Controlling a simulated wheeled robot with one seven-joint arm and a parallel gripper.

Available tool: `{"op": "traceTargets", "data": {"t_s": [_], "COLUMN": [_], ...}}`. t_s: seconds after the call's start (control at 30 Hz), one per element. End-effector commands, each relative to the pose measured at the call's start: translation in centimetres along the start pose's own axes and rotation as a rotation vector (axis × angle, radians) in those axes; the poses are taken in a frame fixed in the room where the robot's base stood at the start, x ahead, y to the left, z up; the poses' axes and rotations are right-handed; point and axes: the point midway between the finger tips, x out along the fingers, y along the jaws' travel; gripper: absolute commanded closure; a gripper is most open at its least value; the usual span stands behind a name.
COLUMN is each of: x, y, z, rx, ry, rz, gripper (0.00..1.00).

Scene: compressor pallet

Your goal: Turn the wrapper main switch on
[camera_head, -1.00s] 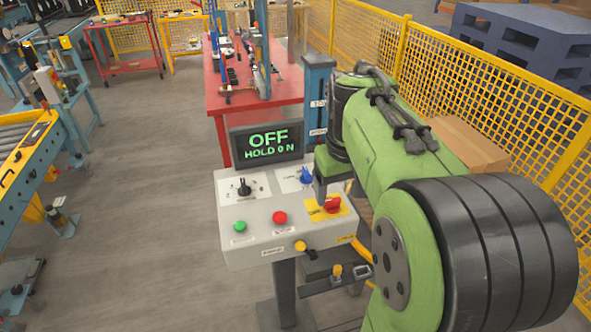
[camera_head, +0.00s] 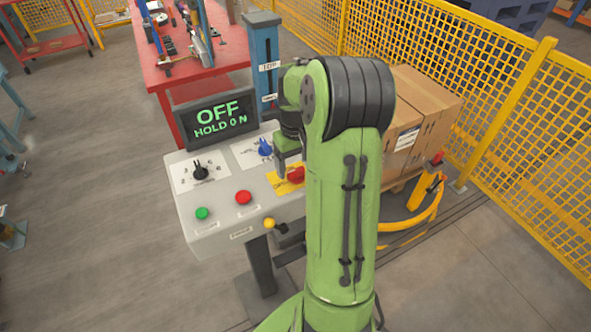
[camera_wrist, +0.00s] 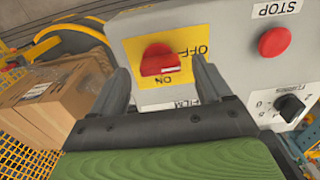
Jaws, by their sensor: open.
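The main switch is a red rotary knob (camera_head: 295,174) on a yellow plate (camera_head: 283,182) at the right side of the grey control panel (camera_head: 220,224). In the wrist view the red knob (camera_wrist: 160,60) lies between and beyond my two fingers, with OFF and ON printed on the plate. My gripper (camera_wrist: 162,84) is open, with one finger to each side of the knob; I cannot tell whether they touch it. In the head view my arm hides most of the gripper. The display (camera_head: 215,117) reads OFF and HOLD ON.
The panel also bears a green button (camera_head: 202,213), a red stop button (camera_head: 243,197), a black selector (camera_head: 200,172) and a blue selector (camera_head: 265,147). Cardboard boxes (camera_head: 425,110) stand to the right, before a yellow mesh fence (camera_head: 490,75). A red table (camera_head: 225,55) stands behind.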

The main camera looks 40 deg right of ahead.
Motion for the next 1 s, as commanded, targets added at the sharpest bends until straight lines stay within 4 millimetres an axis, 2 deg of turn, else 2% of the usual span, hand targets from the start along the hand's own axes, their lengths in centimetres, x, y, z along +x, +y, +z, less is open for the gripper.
{"op": "traceTargets", "data": {"t_s": [0.1,0.4,0.77,1.0], "x": [1.41,1.62,1.59,1.58], "y": [-0.02,-0.02,-0.02,-0.01], "z": [0.04,-0.01,-0.01,-0.01], "rx": [0.0,0.0,0.0,0.022], "ry": [-0.002,0.001,0.0,0.0], "rz": [-0.001,0.001,0.001,0.001], "gripper": [0.22,0.24,0.78,0.78]}}
